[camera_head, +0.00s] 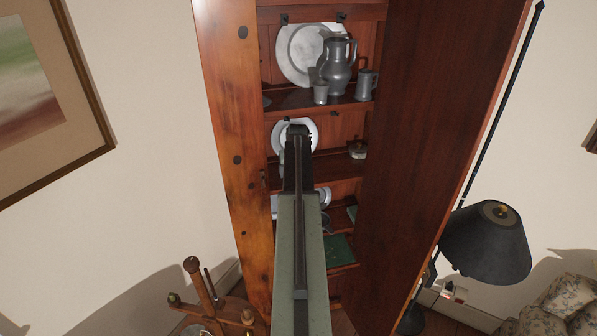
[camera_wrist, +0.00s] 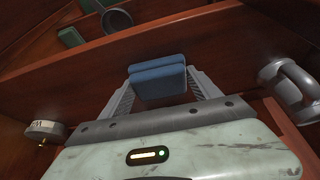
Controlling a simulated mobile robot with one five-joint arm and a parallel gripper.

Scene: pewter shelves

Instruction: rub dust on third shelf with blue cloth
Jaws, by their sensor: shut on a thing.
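My gripper (camera_wrist: 158,82) is shut on a folded blue cloth (camera_wrist: 158,74), which sits between its two grey fingers in the wrist view. The cloth is in front of a reddish-brown shelf board (camera_wrist: 215,48); I cannot tell whether it touches the wood. In the head view my arm reaches into the tall wooden cabinet (camera_head: 228,130), and the cloth is hidden behind the arm. Several shelves show, including an upper shelf (camera_head: 345,105) and a lower shelf (camera_head: 335,164). I cannot make out any dust.
A pewter jug (camera_head: 338,68), a small cup (camera_head: 320,92) and a tankard (camera_head: 366,84) stand on the upper shelf. A small round pot (camera_head: 357,150) stands below. In the wrist view a metal mug (camera_wrist: 285,80) is at right and a round tin (camera_wrist: 45,131) at left.

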